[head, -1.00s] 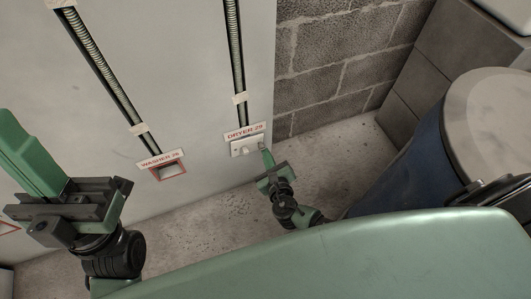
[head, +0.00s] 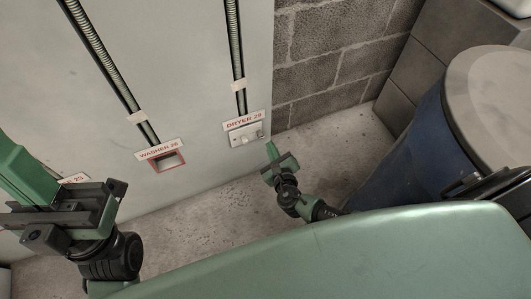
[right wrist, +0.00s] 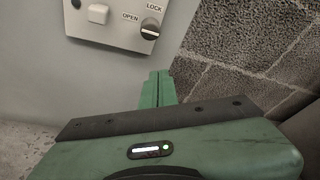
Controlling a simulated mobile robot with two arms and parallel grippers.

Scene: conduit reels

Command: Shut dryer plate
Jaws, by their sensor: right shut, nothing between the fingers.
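The dryer plate (head: 246,135) is a small pale plate under the sign "DRYER 29" (head: 243,121) on the grey wall panel. It looks flat against the panel. In the right wrist view the plate (right wrist: 118,31) carries a pale raised block (right wrist: 97,13) and a dark round knob (right wrist: 150,29) beside the words LOCK and OPEN. I cannot tell for sure which word the knob points to. My right gripper (head: 270,149) is shut and empty, to the right of and below the plate, apart from it. My left gripper (head: 12,160) is at the far left, away from the plate; its jaw gap is unclear.
A red-framed opening (head: 167,161) under a "WASHER" sign (head: 159,149) is left of the plate. Ribbed conduits (head: 235,50) run down the panel. A block wall (head: 330,55) and a blue drum (head: 425,150) stand to the right. Bare floor (head: 220,205) lies below the panel.

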